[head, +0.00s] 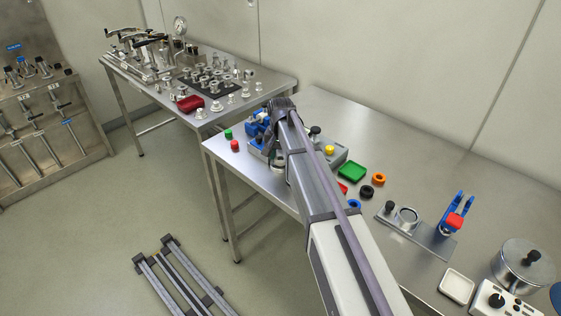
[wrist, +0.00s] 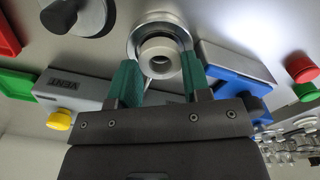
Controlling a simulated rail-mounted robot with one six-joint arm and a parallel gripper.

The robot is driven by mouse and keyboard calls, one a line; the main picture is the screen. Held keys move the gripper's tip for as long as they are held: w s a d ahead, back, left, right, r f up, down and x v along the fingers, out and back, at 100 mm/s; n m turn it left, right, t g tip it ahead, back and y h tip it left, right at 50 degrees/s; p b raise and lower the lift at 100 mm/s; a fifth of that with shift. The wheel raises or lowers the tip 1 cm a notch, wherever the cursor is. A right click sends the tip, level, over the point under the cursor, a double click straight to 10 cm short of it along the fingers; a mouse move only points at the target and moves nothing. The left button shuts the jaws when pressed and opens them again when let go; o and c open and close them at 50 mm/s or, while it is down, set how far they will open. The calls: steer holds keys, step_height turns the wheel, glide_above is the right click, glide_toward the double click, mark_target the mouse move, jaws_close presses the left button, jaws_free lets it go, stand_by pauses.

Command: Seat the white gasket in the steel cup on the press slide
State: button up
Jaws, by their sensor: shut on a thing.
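In the wrist view the white gasket (wrist: 158,58), a thick pale ring with a dark hole, sits between the green fingertips of my gripper (wrist: 161,78). My gripper is shut on it. The steel cup (wrist: 133,42) shows as a bright round rim around and behind the gasket. The gasket overlaps the cup's opening in this view; I cannot tell whether it touches the cup or is inside it. The press (wrist: 93,92), a grey block marked VENT with a yellow button (wrist: 60,119), stands beside them. In the head view my arm hides the gasket and most of the press.
A blue block (wrist: 235,72) stands close beside my right-hand finger in the wrist view. In the head view a green tray (head: 352,172), an orange ring (head: 379,179) and a black ring (head: 366,192) lie right of my arm. A red button (head: 235,146) stands near the left edge.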

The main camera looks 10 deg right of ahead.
steer(key=shift+r+p, duration=2.55)
steer(key=shift+r, duration=0.35)
steer(key=shift+f, duration=0.1)
